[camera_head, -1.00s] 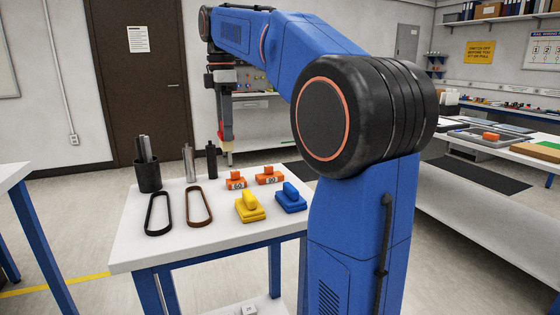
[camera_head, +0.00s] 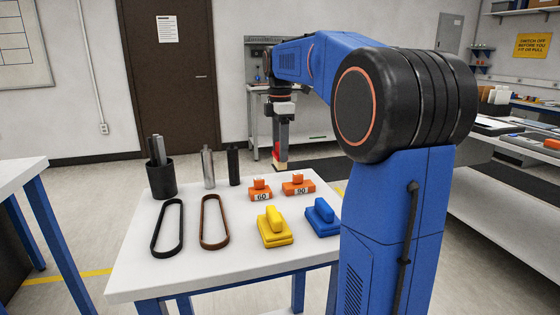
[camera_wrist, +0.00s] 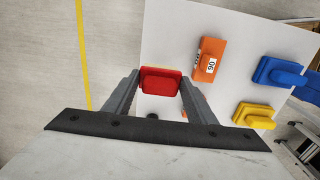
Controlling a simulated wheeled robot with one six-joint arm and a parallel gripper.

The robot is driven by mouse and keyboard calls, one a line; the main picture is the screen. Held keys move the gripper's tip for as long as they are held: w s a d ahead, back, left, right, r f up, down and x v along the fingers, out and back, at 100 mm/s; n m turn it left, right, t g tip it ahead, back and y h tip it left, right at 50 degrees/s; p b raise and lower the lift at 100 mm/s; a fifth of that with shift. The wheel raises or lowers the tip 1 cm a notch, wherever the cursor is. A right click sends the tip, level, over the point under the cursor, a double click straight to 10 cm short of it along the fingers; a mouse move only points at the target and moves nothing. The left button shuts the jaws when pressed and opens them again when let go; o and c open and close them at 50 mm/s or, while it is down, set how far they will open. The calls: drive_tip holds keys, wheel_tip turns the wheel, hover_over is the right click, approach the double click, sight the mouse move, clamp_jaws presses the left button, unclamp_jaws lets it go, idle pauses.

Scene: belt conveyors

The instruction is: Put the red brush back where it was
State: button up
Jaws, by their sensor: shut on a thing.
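My gripper (camera_head: 281,150) hangs beyond the far edge of the white table (camera_head: 140,276) in the head view. It is shut on the red brush (camera_wrist: 161,80), which shows between the two fingers in the wrist view. In the head view, the brush (camera_head: 278,152) is mostly hidden by the gripper, with a pale strip at its lower end. A yellow brush (camera_head: 275,229) and a blue brush (camera_head: 322,216) stand side by side on the right part of the table. They also show at the right of the wrist view.
Two orange blocks marked 60 (camera_head: 260,192) and 90 (camera_head: 299,187) sit near the far edge. A black belt (camera_head: 157,240) and a brown belt (camera_head: 203,235) lie at left. A black cup of rods (camera_head: 162,180), a grey bottle (camera_head: 208,167) and a black bottle (camera_head: 234,166) stand behind.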

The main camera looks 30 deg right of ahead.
drive_tip(key=shift+f, duration=1.95)
drive_tip(key=shift+f, duration=0.1)
drive_tip(key=o, duration=1.1)
wheel_tip(320, 180, up, 12)
drive_tip(key=shift+r, duration=0.1)
drive_tip(key=shift+s, duration=0.1)
